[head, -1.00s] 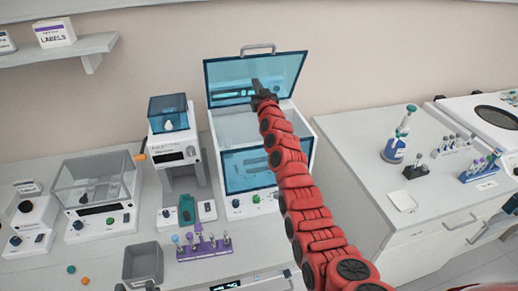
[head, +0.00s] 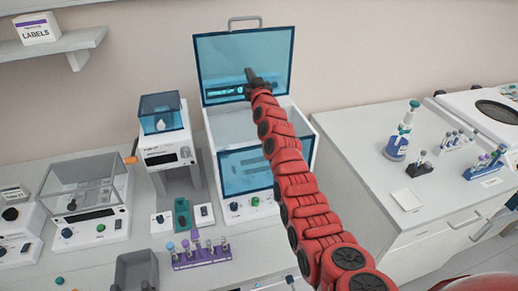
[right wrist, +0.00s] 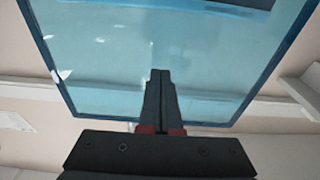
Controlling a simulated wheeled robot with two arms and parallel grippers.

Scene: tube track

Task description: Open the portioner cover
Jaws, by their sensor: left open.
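The blue see-through cover (head: 215,50) of the white box-shaped portioner (head: 306,135) stands raised, close to upright, with its grey handle (head: 243,19) at the top. My right gripper (head: 250,76) is in front of the cover's lower middle part. In the right wrist view its two fingers (right wrist: 160,80) are together against the blue pane (right wrist: 110,60), with nothing seen between them. I cannot tell whether the tips touch the pane. The dark tips of my left gripper (head: 132,287) show at the bottom edge, apart, by a grey bin.
A small device with a blue lid (head: 160,108) and a clear-box balance (head: 85,185) stand left of the portioner. A purple tube rack (head: 203,258) and the grey bin (head: 137,264) are in front. The right counter (head: 350,150) has free room beside bottles and racks.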

